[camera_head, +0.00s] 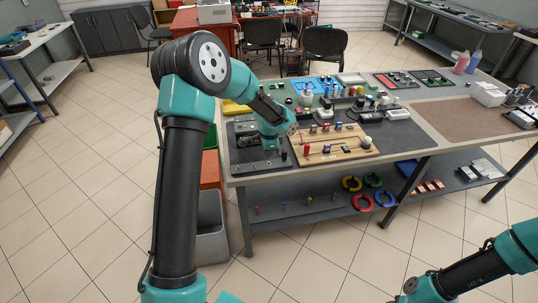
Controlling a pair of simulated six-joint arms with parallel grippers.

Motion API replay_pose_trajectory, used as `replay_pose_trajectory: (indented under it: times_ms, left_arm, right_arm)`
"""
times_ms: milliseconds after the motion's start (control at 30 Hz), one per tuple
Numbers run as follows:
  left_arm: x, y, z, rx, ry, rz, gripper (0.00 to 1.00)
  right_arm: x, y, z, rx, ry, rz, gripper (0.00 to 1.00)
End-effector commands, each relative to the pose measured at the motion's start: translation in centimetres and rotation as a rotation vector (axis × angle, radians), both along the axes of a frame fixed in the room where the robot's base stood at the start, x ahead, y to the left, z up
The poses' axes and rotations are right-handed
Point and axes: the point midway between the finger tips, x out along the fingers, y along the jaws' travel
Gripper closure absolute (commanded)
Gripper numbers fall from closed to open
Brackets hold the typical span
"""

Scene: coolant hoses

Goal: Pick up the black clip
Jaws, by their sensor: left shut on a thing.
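My left gripper (269,146) reaches down over the dark grey tray (241,159) at the near left corner of the workbench. It is shut on a small dark thing, which seems to be the black clip; the fingers and the small scale hide its outline. Beside the tray, to the right, lies a wooden board (345,156) with a hose and several small coloured fittings. My right arm comes in at the lower right, and its gripper is out of the picture.
The workbench (420,142) holds a blue tray (316,85), several small parts and a brown mat (455,115). Coloured rings (362,202) lie on the lower shelf. A grey bin (211,230) stands by the bench's left end. Floor in front is clear.

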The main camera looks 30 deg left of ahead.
Motion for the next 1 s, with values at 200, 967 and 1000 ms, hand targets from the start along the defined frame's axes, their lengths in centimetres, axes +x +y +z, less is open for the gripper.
replay_pose_trajectory:
  times_ms: [200,967,1000]
  left_arm:
    - [-3.2,-1.8,0.4,0.0,0.001,-0.003,1.0]
    - [-12.9,-7.4,1.4,-0.001,-0.001,0.0,1.0]
    - [-12.9,-7.4,1.4,-0.001,-0.001,0.0,1.0]
  right_arm:
    - [0.0,0.0,0.0,0.0,0.0,0.0,0.57]
    - [0.0,0.0,0.0,0.0,0.0,0.0,0.57]
    - [0.0,0.0,0.0,0.0,0.0,0.0,0.57]
